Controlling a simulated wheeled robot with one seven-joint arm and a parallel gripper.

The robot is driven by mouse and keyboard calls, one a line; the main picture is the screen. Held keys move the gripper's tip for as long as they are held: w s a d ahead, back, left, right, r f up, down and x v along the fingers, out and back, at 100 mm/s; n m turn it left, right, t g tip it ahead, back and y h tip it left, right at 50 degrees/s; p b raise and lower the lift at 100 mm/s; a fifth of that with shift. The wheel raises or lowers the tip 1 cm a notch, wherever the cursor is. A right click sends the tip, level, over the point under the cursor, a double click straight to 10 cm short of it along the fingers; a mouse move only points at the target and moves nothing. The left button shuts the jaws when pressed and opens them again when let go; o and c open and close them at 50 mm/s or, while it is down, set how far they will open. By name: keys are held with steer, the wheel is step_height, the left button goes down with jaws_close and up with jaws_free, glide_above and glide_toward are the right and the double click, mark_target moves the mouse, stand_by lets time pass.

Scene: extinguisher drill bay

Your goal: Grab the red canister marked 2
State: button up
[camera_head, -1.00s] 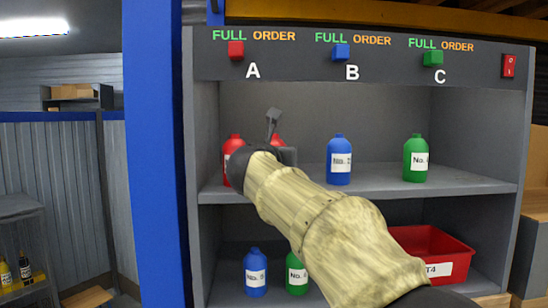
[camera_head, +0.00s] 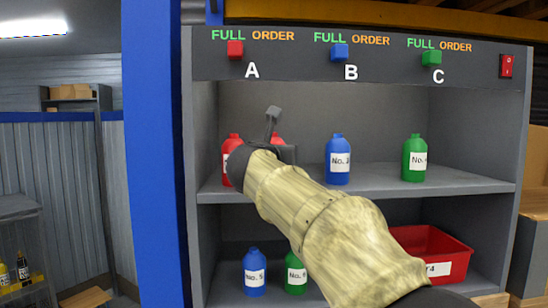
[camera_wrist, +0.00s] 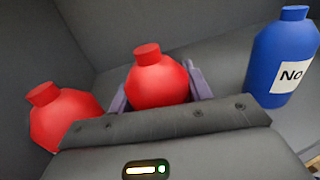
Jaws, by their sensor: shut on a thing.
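Two red canisters stand on the upper shelf at the left, under the letter A. The left red canister (camera_head: 229,150) is partly covered by my arm, and only an edge of its label shows. It is also at the lower left of the wrist view (camera_wrist: 62,112). The right red canister (camera_head: 278,138) is mostly hidden behind my gripper (camera_head: 276,152) in the head view. In the wrist view, this red canister (camera_wrist: 155,78) sits upright between the purple-grey fingers, and my gripper is shut on it. Its label is hidden, so I cannot read its number.
A blue canister (camera_head: 338,155) stands just right of my gripper, with a green canister (camera_head: 414,152) further right. On the lower shelf are another blue canister (camera_head: 255,265), another green canister (camera_head: 295,265) and a red bin (camera_head: 428,243). A blue post (camera_head: 152,150) rises left of the shelving.

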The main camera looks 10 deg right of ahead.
steer(key=shift+s+d+r, duration=0.1)
steer(key=shift+s+r, duration=0.05)
steer(key=shift+r, duration=0.1)
step_height(320, 180, up, 6)
steer(key=shift+r+p, duration=0.1)
steer(key=shift+p, duration=0.3)
steer(key=s+d+b, duration=0.4)
steer(key=s+d, duration=1)
steer(key=shift+w+r, duration=0.1)
